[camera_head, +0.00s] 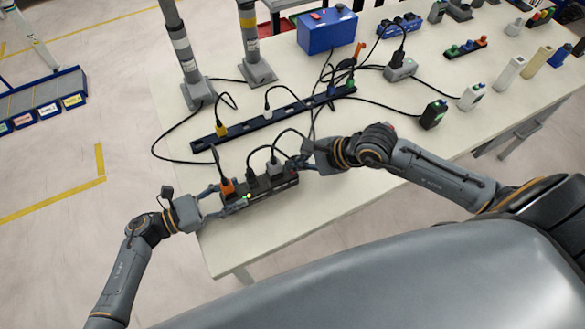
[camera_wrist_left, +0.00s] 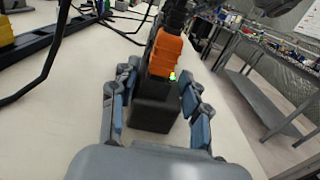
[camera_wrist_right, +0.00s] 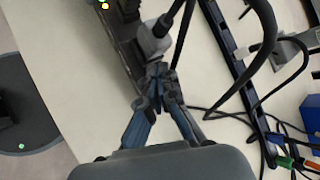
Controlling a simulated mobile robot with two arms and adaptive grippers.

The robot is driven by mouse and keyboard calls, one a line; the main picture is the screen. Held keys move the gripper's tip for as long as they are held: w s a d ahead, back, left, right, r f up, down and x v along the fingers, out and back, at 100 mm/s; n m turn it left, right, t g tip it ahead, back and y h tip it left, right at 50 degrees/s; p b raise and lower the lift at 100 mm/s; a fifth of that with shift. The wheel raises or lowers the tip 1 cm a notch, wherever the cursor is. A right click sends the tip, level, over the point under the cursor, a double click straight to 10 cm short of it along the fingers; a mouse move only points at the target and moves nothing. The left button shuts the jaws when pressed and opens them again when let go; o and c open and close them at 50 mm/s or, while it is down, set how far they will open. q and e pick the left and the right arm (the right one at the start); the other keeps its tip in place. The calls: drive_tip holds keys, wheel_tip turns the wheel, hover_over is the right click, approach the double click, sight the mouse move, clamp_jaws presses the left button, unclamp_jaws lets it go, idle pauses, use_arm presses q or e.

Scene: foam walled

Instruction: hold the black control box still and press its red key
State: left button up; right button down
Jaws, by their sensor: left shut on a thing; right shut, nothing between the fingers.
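The black control box (camera_head: 268,193) is a long strip near the table's front left edge, with orange, black and grey plugs standing in its top. My left gripper (camera_head: 222,197) is shut on its left end; the left wrist view shows the fingers on either side of the black end (camera_wrist_left: 153,115), below an orange plug (camera_wrist_left: 165,53) and a green light. My right gripper (camera_head: 297,162) is shut and empty by the box's right end. In the right wrist view its closed tips (camera_wrist_right: 158,76) are close to the grey plug (camera_wrist_right: 153,38); contact is unclear. I cannot make out the red key.
A longer dark strip (camera_head: 285,115) with plugs and loose cables lies behind the box. The table front right of the box is clear.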

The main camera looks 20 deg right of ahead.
drive_tip(key=shift+r, duration=0.15)
drive_tip(key=shift+r, duration=2.5)
use_arm(q)
drive_tip(key=o, duration=1.4)
drive_tip(key=shift+a, duration=0.1)
